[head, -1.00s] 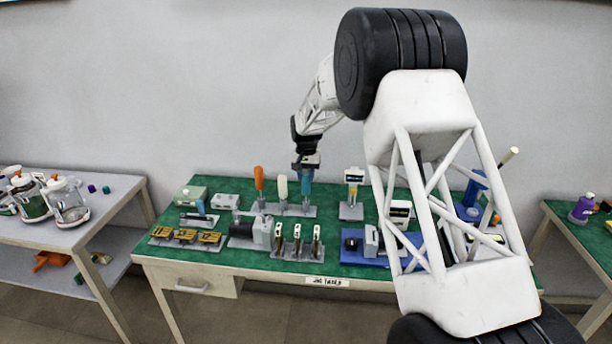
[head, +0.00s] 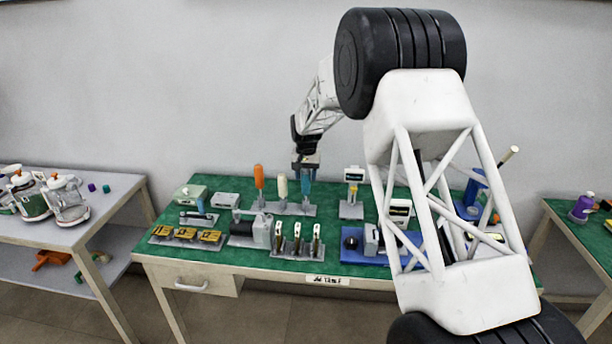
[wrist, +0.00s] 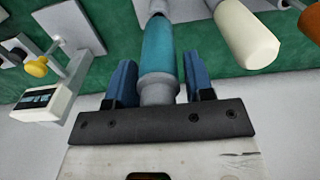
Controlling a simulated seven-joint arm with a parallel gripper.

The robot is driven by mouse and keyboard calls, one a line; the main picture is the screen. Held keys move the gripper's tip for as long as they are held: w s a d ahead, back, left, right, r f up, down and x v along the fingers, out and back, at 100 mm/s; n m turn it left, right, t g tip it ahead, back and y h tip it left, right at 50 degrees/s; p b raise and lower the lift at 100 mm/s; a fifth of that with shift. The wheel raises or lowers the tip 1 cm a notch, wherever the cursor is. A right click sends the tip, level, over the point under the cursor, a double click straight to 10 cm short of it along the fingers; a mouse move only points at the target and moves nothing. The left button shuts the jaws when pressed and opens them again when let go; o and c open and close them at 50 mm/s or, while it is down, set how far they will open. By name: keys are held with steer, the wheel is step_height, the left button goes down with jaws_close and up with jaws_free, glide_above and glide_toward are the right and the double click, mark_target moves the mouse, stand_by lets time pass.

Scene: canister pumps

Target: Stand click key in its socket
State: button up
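The teal-handled tool (head: 306,186), which I take for the click key, stands upright at the right end of a grey rack plate (head: 285,209). In the wrist view its teal handle (wrist: 159,52) ends in a grey collar close to my palm. My gripper (wrist: 160,82) has its two blue fingers on either side of the handle end, with a narrow gap visible at each side. In the head view my gripper (head: 306,168) is over the top of the tool. The tool's lower end in its socket is too small to make out.
A white-handled tool (head: 282,186) and an orange-handled tool (head: 258,178) stand to the left in the same rack. A display stand (head: 353,176) is to the right. Metal pieces in a holder (head: 297,243) and a blue tray (head: 362,257) stand nearer the front.

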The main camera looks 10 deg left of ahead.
steer(key=shift+o, duration=0.9)
steer(key=shift+r, duration=3.9)
